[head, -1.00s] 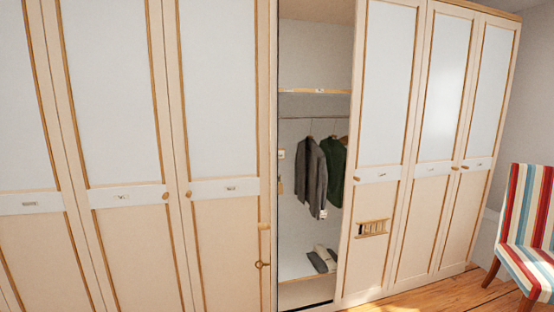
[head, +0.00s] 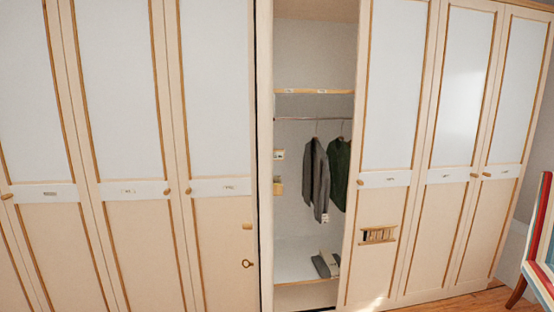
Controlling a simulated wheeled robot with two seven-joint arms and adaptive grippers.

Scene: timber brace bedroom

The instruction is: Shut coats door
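A tall cream wardrobe with wood-trimmed, pale-panelled doors fills the head view. One bay (head: 300,215) stands open in the middle. In it a grey coat (head: 316,175) and a dark green coat (head: 340,170) hang from a rail (head: 300,118). The door panel to the right of the gap (head: 390,90) has a slatted wooden piece (head: 378,235) on its lower half. The door panel to the left of the gap (head: 215,90) has a small wooden block and a ring-shaped pull (head: 247,264). The door labels are too small to read, so I cannot tell which panel is the coats door. Neither gripper is in view.
More shut doors (head: 120,90) run to the left and others (head: 460,90) to the right. A striped chair (head: 540,240) stands at the right edge, near the wardrobe's right end. A little wooden floor (head: 460,303) shows at the lower right. Folded items (head: 325,264) lie in the open bay.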

